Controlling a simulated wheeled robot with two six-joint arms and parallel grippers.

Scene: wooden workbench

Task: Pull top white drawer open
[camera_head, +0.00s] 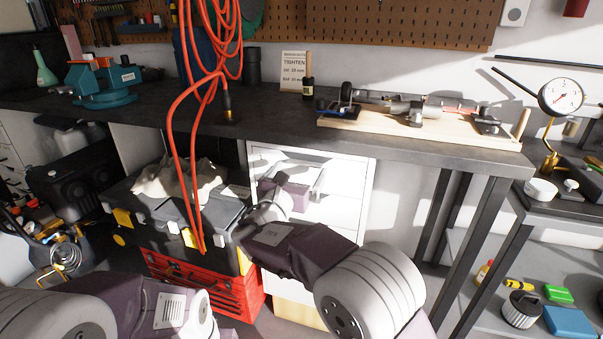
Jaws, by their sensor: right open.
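The white drawer cabinet (364,172) stands under the workbench, in the middle of the view. Its top white drawer (340,176) looks closed. My right arm reaches up from the lower right, and my right gripper (297,188) is in front of the top drawer. The gripper is open and appears empty. It covers part of the drawer front, and I cannot tell whether it touches the handle. The lower drawers are partly hidden by my right arm. My left arm shows at the lower left, but its gripper is not in view.
The dark workbench top (280,124) overhangs the cabinet. A black toolbox (150,212) on a red toolbox (215,294) stands close to its left. An orange cable (170,130) hangs in front. A bench leg (480,250) and a grey shelf (560,265) are at the right.

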